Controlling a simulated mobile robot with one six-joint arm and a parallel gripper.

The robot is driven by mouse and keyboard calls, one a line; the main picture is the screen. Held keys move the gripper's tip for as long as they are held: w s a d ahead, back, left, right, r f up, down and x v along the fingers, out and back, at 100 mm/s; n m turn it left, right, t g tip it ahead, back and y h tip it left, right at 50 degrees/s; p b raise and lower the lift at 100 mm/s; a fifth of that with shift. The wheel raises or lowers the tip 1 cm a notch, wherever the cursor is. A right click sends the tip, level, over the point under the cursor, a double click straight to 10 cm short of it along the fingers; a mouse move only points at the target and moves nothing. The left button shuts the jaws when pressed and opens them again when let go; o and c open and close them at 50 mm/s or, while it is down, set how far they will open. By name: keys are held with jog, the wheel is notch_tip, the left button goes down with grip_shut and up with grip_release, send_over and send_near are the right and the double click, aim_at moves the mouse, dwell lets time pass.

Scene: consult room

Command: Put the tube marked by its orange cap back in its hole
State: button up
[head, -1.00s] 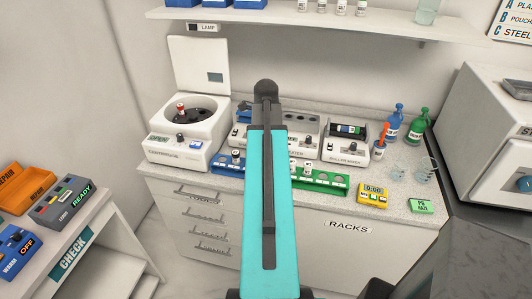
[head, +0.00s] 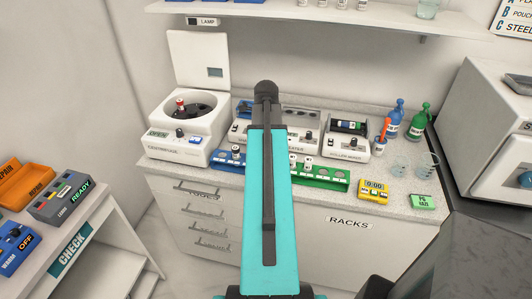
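A tube with a red-orange cap (head: 180,105) stands up in the open centrifuge (head: 170,141) at the left of the counter; its exact cap colour is hard to tell. A long orange item (head: 384,131) leans in a small cup at the right; I cannot tell whether it is a tube. A blue rack (head: 229,159) and a green rack (head: 325,178) lie along the counter front, each with holes and some light-capped tubes. My turquoise arm covers the space between them. My gripper does not show past the arm's dark end.
A roller mixer (head: 345,146) and other devices stand behind the racks. A shelf (head: 390,19) overhangs the back. A bench with boxes stands at left.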

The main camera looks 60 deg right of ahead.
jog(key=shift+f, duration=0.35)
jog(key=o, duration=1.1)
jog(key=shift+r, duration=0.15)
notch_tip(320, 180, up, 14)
jog(key=b, duration=0.3)
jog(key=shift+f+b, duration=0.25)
jog(key=shift+b, duration=0.05)
dwell(1.1)
